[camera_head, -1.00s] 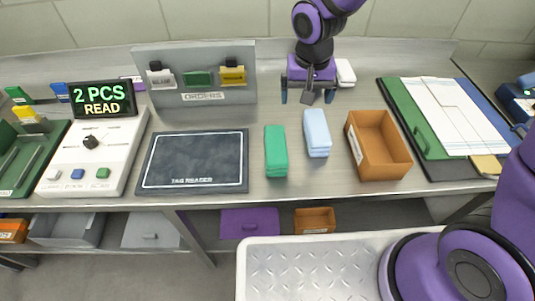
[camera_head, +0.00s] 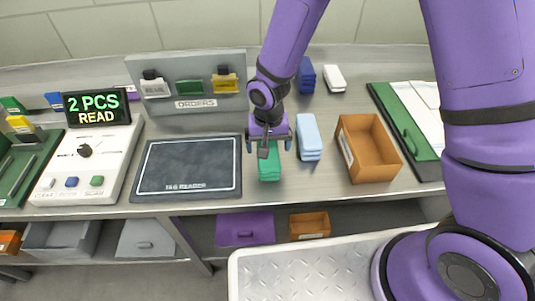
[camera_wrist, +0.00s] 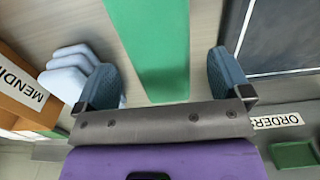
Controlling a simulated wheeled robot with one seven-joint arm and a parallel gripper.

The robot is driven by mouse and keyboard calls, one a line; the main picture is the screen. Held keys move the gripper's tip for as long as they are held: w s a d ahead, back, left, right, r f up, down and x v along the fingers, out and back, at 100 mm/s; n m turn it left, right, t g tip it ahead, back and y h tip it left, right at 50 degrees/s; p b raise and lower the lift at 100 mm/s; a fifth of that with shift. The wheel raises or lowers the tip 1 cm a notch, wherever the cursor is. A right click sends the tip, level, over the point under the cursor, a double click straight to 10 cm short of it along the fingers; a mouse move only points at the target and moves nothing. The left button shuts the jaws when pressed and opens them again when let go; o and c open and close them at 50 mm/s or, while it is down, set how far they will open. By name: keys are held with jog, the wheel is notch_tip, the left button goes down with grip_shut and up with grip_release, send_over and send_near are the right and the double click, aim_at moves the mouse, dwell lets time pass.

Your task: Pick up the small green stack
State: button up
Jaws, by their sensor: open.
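The small green stack (camera_head: 269,167) lies on the metal table between the tag reader pad and the light blue stack. My gripper (camera_head: 269,148) is above its far end, with the fingers apart on its left and right sides; the far part of the stack is hidden behind the gripper. In the wrist view the green stack (camera_wrist: 155,45) runs up from between the two open fingers (camera_wrist: 165,82), with a gap on each side. Nothing is held. I cannot tell how high the fingertips are above the table.
A light blue stack (camera_head: 308,137) stands close to the right, with an orange-brown box (camera_head: 391,172) beyond it. The dark tag reader pad (camera_head: 188,168) is to the left. Behind are the grey orders rack (camera_head: 197,117), a dark blue stack (camera_head: 306,75) and a white stack (camera_head: 334,79).

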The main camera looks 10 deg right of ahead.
jog(key=shift+w+a+f, duration=0.1)
jog(key=shift+f, duration=2.4)
jog(key=c, duration=1.1)
